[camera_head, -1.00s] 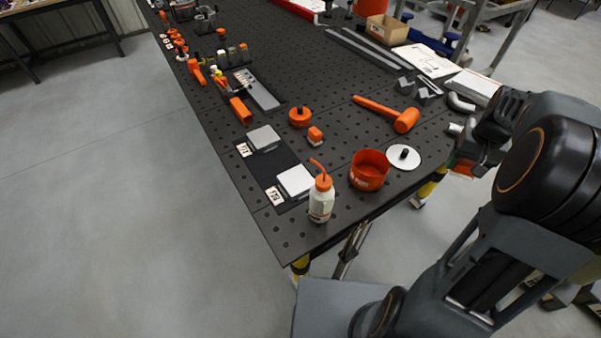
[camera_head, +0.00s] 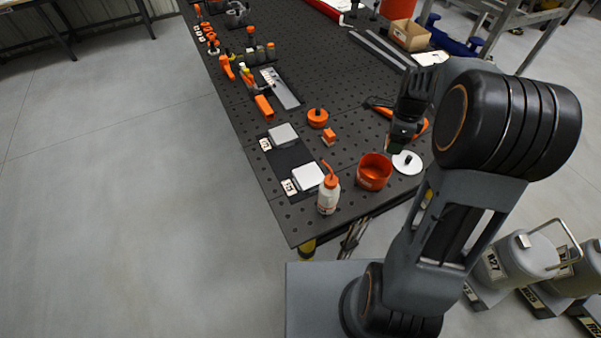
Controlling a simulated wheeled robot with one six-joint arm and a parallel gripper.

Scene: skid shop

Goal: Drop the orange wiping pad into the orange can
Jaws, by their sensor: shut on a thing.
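The orange can (camera_head: 374,172) stands upright and open on the black perforated bench near its front right corner. A white round lid (camera_head: 407,163) with a black knob lies flat beside it on the right. My gripper (camera_head: 394,144) is above the bench, behind and slightly right of the can, pointing down. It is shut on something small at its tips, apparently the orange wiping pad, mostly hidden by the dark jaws. It is apart from the can and not over its opening.
A white squeeze bottle (camera_head: 328,194) with an orange spout stands left of the can. A small orange block (camera_head: 329,136) and an orange round piece (camera_head: 317,117) lie farther back. An orange mallet (camera_head: 423,126) lies partly behind my gripper. The bench's front edge is close to the can.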

